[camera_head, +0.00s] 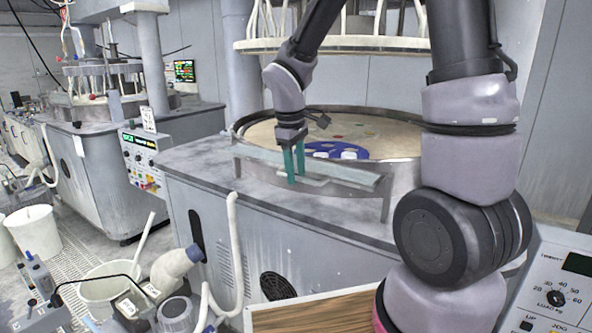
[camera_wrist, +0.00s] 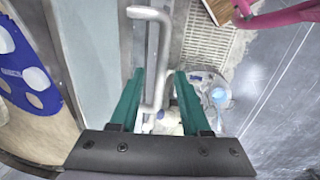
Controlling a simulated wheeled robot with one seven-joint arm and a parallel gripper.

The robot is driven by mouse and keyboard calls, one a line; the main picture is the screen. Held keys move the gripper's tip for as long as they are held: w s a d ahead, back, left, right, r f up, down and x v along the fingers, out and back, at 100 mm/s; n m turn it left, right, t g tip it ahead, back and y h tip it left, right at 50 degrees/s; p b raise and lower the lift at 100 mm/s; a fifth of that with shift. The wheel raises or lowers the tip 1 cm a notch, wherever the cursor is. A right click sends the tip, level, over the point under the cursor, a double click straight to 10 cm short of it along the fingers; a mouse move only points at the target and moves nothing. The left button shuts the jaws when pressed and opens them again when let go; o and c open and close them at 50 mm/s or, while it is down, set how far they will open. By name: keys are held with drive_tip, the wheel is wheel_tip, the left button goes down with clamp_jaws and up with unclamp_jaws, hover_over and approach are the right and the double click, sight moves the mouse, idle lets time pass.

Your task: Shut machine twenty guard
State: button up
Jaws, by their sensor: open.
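The guard (camera_head: 352,180) is a long, thin grey panel at the front edge of the round polishing platen (camera_head: 395,137). A pale bar handle (camera_head: 318,182) sits on the guard's outer side. In the wrist view the handle (camera_wrist: 151,18) runs down between the two teal fingers of my gripper (camera_wrist: 158,78). The guard's panel (camera_wrist: 98,45) lies left of it. My gripper (camera_head: 294,163) points down at the guard, fingers open around the handle; I cannot tell whether they touch it. No machine number is readable on this machine.
Blue carriers (camera_head: 322,149) with pale discs lie on the platen. An upper plate with hoses (camera_head: 335,44) hangs above. A wooden board (camera_head: 315,314), white buckets (camera_head: 32,232) and hoses crowd the front and left.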

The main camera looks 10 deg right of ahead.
clamp_jaws()
idle(1.3)
